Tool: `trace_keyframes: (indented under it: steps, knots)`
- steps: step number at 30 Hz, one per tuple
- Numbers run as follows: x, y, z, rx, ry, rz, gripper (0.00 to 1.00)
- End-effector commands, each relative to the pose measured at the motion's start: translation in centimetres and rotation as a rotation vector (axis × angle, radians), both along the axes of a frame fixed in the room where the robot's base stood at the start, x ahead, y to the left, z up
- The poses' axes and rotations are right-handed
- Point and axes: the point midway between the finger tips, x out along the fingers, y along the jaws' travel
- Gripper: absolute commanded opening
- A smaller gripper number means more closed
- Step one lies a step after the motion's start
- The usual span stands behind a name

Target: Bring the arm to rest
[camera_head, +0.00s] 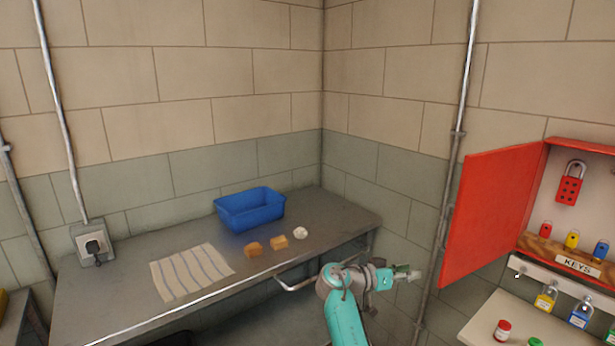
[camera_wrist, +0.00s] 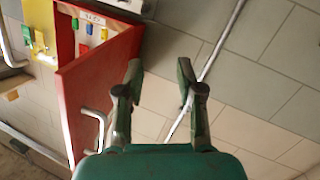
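My gripper (camera_head: 408,274) is at the end of my teal arm, in front of the wall and just left of the open red cabinet door in the head view. In the wrist view my gripper (camera_wrist: 160,80) shows two fingers spread apart with nothing between them. Behind the fingers are the block wall and a grey pipe. The red cabinet door (camera_head: 492,212) stands open to the right of my gripper; it also shows in the wrist view (camera_wrist: 95,90), left of the fingers. No contact with the door is visible.
A grey table (camera_head: 120,295) at left holds a blue bin (camera_head: 250,210), a striped cloth (camera_head: 192,273), orange-brown blocks (camera_head: 254,250) and a white lump (camera_head: 300,232). A key cabinet (camera_head: 590,180) and a shelf with padlocks (camera_head: 480,327) stand at right. A vertical pipe (camera_head: 455,150) runs behind my gripper.

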Motion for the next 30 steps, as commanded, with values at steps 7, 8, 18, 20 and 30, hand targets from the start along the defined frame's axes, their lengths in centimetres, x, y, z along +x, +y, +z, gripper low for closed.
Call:
trace_keyframes:
  steps: [7,8,18,20,30]
  knots:
    - [-3.8,-0.5,-12.0,0.058,0.134,0.185,0.37]
    - [-4.4,-0.5,-13.3,0.065,0.148,0.208,0.37]
    - [-12.7,0.3,-25.8,0.147,0.268,0.456,0.37]
    - [-14.5,0.5,-27.5,0.163,0.283,0.499,0.37]
    - [-25.6,2.5,-34.4,0.242,0.326,0.725,0.37]
